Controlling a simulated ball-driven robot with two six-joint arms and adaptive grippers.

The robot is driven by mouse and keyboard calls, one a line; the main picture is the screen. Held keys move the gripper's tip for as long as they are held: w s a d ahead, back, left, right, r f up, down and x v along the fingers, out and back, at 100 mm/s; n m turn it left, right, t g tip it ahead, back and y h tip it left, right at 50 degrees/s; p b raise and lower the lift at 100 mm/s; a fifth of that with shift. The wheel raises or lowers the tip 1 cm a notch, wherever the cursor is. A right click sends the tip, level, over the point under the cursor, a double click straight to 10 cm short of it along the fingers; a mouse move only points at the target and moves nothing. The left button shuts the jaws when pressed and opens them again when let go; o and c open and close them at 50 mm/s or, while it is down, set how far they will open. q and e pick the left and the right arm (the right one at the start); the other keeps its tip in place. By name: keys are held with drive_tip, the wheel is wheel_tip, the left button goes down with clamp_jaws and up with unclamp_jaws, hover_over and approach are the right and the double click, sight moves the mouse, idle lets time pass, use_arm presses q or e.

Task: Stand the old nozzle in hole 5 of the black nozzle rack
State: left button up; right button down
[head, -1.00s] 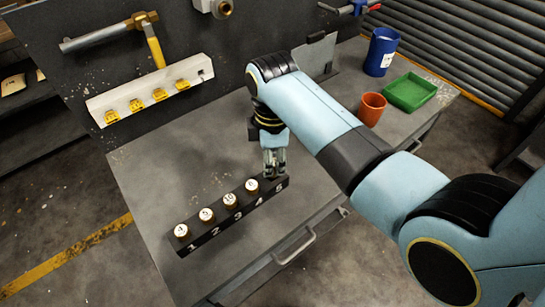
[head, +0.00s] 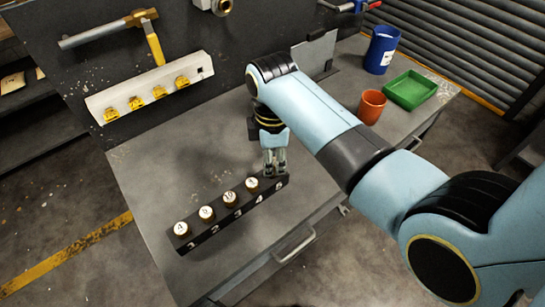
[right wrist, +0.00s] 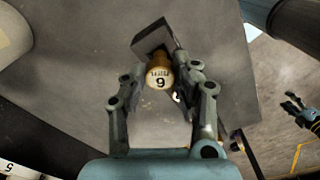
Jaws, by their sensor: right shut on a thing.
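The black nozzle rack (head: 215,236) lies on the table with holes numbered 1 to 5, its numbers facing me. Several nozzles with white numbered caps stand in holes 1 to 4. My right gripper (head: 274,168) points down at the hole 5 end. In the right wrist view, this gripper (right wrist: 160,82) is shut on the old nozzle (right wrist: 159,76), brass with a cream numbered cap. The rack's dark end (right wrist: 152,38) shows just beyond it. The fingers hide the nozzle in the head view; I cannot tell whether it is in the hole. My left gripper (right wrist: 300,112) seems to show small at the right edge.
An orange cup (head: 371,106), a green tray (head: 410,91) and a blue container (head: 381,50) stand at the back right. A white rail (head: 150,88) with yellow clips is on the dark back panel. The table left of the rack is clear.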

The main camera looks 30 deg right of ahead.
drive_tip(key=shift+f+b, duration=0.4)
drive_tip(key=shift+f, duration=0.9)
drive_tip(key=c, duration=0.6)
unclamp_jaws()
drive_tip(key=shift+r+p, duration=0.75)
drive_tip(key=shift+r, duration=2.75)
